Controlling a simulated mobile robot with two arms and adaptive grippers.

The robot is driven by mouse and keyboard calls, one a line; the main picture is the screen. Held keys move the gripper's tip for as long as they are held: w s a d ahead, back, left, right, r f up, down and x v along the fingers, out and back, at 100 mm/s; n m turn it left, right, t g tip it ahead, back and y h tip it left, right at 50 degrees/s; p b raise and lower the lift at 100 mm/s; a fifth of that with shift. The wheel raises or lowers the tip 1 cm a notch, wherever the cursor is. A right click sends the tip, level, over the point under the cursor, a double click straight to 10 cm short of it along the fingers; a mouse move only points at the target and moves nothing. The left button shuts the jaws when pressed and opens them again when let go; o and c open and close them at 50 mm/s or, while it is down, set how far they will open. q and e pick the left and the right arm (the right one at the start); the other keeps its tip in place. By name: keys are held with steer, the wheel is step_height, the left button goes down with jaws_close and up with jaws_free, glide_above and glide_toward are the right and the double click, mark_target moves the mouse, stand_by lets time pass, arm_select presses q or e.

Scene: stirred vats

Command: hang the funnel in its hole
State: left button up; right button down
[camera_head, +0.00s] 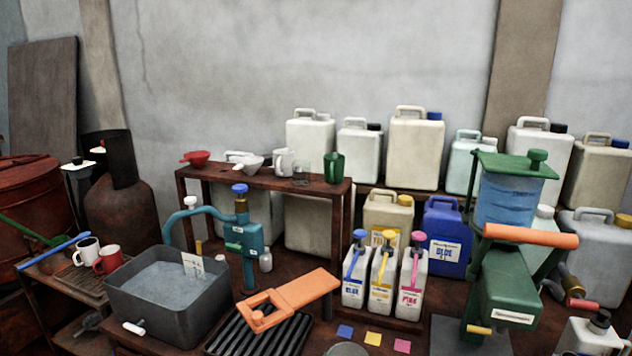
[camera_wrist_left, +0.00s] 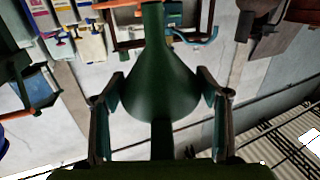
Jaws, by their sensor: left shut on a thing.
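The green funnel (camera_wrist_left: 155,75) fills the middle of the left wrist view, its narrow spout toward the top of the picture and its wide part toward me. My left gripper (camera_wrist_left: 162,97) has a finger on each side and is shut on the funnel; the exact contact is hard to see. Neither this funnel nor my left gripper shows in the head view. My right gripper is not in view.
A white mug (camera_head: 283,161), a clear glass and a green mug (camera_head: 333,168) stand on the shelf's right part. Below are a teal pump (camera_head: 243,238), a grey water basin (camera_head: 168,290) and an orange paddle (camera_head: 312,291). White canisters (camera_head: 416,150) line the wall.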

arm_select(q)
steer(key=s+f, duration=0.2)
steer(key=s, duration=0.4)
steer(key=shift+s, duration=0.2)
steer(key=shift+w, duration=0.1)
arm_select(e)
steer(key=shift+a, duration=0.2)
